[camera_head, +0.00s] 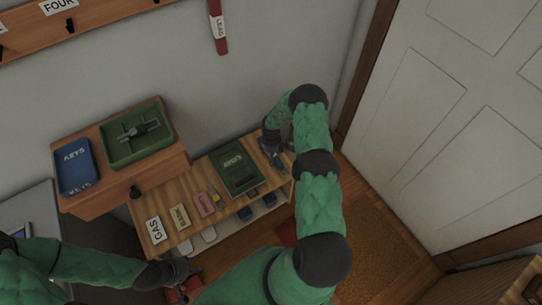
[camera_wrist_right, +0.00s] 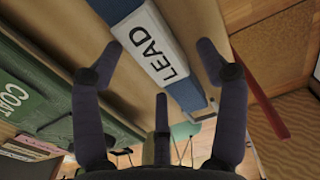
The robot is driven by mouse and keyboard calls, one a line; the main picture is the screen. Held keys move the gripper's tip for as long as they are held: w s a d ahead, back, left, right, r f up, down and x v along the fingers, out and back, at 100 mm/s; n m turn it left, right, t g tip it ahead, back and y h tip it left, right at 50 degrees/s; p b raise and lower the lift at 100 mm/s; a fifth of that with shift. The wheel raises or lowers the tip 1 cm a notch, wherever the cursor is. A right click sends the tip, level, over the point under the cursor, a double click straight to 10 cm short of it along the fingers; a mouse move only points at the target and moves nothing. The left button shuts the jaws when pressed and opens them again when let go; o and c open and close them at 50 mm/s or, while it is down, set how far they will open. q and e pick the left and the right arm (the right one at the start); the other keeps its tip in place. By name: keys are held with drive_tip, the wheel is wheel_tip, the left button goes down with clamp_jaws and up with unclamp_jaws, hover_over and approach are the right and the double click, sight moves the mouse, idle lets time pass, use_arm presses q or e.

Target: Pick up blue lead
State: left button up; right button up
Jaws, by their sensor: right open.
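The blue lead (camera_wrist_right: 155,45) is a flat blue strip with a white LEAD label. In the right wrist view it lies on the wooden shelf top, between my right gripper's spread fingers. My right gripper (camera_wrist_right: 160,52) is open and shows nothing clamped. In the head view this gripper (camera_head: 272,148) is at the right end of the shelf top, mostly hidden by its own arm, with a bit of blue beside it. My left gripper (camera_head: 178,273) is low in the head view, away from the lead, near something red; its jaw state is unclear.
A wooden cabinet carries a blue KEYS tray (camera_head: 75,165) and a green tray (camera_head: 110,151). A red lead (camera_head: 218,27) hangs on the wall. A white door (camera_head: 440,110) stands right.

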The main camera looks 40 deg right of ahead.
drive_tip(key=shift+w+f, duration=0.1)
drive_tip(key=shift+f, duration=0.2)
drive_tip(key=shift+r, duration=0.1)
drive_tip(key=c, duration=1)
